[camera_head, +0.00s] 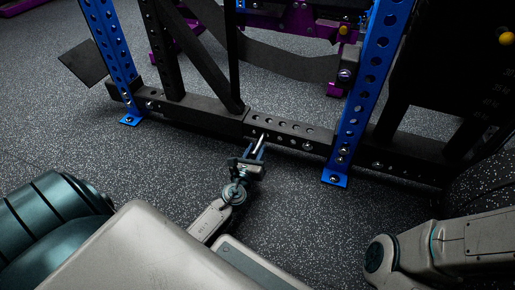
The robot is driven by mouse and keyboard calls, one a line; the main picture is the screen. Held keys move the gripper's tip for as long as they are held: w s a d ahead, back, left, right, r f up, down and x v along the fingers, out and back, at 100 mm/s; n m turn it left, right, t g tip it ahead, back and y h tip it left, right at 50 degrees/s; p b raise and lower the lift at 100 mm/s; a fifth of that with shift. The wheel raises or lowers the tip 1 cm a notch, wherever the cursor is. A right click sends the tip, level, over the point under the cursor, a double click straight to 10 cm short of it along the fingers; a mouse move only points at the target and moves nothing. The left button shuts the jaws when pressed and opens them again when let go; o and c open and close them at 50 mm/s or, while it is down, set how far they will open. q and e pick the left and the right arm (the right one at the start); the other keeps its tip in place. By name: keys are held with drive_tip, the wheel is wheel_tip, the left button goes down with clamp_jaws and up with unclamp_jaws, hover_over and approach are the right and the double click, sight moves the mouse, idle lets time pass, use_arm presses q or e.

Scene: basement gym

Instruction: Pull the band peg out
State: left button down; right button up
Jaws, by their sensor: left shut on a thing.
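The band peg (260,141) is a short silvery pin at the front of the dark lower rail (315,145) of the rack, left of the blue upright's foot. My left gripper (252,158) comes up from the bottom middle and is shut on the peg, just in front of the rail. The jaws hide part of the peg, and I cannot tell whether its far end is still in a hole. My right arm (450,250) shows at the bottom right, but its gripper is out of view.
Blue perforated uprights (366,85) stand left and right of the rail. Their bolted feet (335,179) rest on speckled dark flooring. A diagonal black brace (205,55) rises behind the rail. Clear floor (290,215) lies in front of the rail.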

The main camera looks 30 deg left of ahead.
use_arm(q)
drive_tip(key=c, duration=1.1)
unclamp_jaws()
drive_tip(key=shift+s, duration=0.1)
drive_tip(key=shift+o, duration=0.2)
drive_tip(key=shift+s, duration=0.1)
drive_tip(key=v, duration=1)
drive_tip(key=shift+s, duration=0.3)
